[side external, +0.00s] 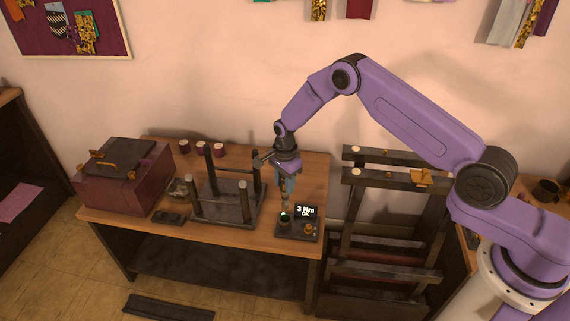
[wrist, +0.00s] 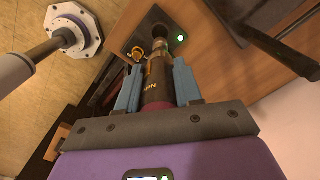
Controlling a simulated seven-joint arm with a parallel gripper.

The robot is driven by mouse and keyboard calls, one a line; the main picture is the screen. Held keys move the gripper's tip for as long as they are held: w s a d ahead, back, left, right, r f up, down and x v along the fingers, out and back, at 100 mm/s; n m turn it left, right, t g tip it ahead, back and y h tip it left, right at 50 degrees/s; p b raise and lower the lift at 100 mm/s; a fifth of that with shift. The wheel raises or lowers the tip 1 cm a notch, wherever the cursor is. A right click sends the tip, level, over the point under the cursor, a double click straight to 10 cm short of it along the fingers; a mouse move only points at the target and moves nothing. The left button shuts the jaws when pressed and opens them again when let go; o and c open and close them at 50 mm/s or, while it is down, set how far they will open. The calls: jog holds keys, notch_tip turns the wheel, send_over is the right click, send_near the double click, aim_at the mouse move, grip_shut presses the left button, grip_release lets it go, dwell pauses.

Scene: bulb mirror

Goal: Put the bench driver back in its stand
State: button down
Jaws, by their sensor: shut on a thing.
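My gripper (side external: 286,186) points down over the front right of the workbench, its two blue fingers shut on the bench driver. In the wrist view the driver (wrist: 157,80) is a dark cylinder with "Nm" lettering and a reddish rear end, held between the fingers. Its far end points at the stand (side external: 298,236), a dark base with a lit "3 Nm OK" display, a round dark holder and a brass-coloured piece. A green light shows on the stand in the wrist view (wrist: 180,38). The driver's lower end is at or just above the holder; I cannot tell if it is inside.
An upturned dark stool (side external: 225,203) stands left of the stand, legs up. A maroon toolbox (side external: 126,178) and several small spools (side external: 202,149) sit farther left and back. A dark slatted rack (side external: 390,250) stands right of the bench. Bare wood (side external: 312,180) lies behind the stand.

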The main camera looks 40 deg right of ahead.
aim_at(285, 203)
jog(key=shift+f, duration=0.45)
jog(key=shift+f, duration=2)
jog(key=shift+f, duration=0.25)
jog(key=shift+f, duration=2.35)
jog(key=c, duration=0.7)
grip_release()
jog(key=shift+o, duration=0.2)
jog(key=shift+r, duration=0.1)
